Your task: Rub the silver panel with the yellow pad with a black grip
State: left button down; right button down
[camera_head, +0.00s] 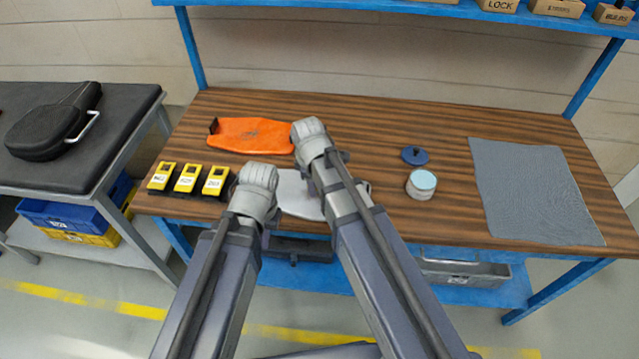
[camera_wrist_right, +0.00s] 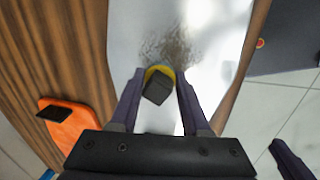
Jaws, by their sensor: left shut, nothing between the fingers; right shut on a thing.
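The silver panel (camera_head: 297,195) lies on the wooden bench at its front edge, partly hidden by my arms. In the right wrist view the silver panel (camera_wrist_right: 215,85) is shiny and has a brown smudge (camera_wrist_right: 170,45). My right gripper (camera_wrist_right: 158,98) is shut on the yellow pad with a black grip (camera_wrist_right: 157,88); the pad is over the panel, just below the smudge. I cannot tell whether it touches. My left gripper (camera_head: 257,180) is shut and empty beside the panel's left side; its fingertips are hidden.
An orange panel (camera_head: 250,134) with a black piece lies behind. Three yellow-and-black labelled items (camera_head: 187,178) stand at left. A white round container (camera_head: 421,183), a blue disc (camera_head: 414,155) and a grey cloth (camera_head: 530,190) are to the right.

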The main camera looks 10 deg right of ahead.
aim_at(302, 188)
jog(key=shift+a, duration=0.15)
jog(key=shift+w+a, duration=0.3)
jog(key=shift+a, duration=0.55)
jog(key=shift+w+a, duration=0.3)
jog(key=shift+a, duration=0.55)
jog(key=shift+s+d+f, duration=0.1)
jog(key=shift+s+d, duration=0.15)
jog(key=shift+d, duration=0.45)
jog(key=shift+s+d+r, duration=0.1)
jog(key=shift+s+d, duration=0.2)
jog(key=shift+d, duration=0.35)
jog(key=shift+s+d+f, duration=0.1)
jog(key=shift+s+d, duration=0.15)
jog(key=shift+d, duration=0.45)
jog(key=shift+s+d, duration=0.25)
jog(key=shift+d, duration=0.6)
jog(key=shift+s+d, duration=0.25)
jog(key=shift+d, duration=0.6)
jog(key=shift+d, duration=0.1)
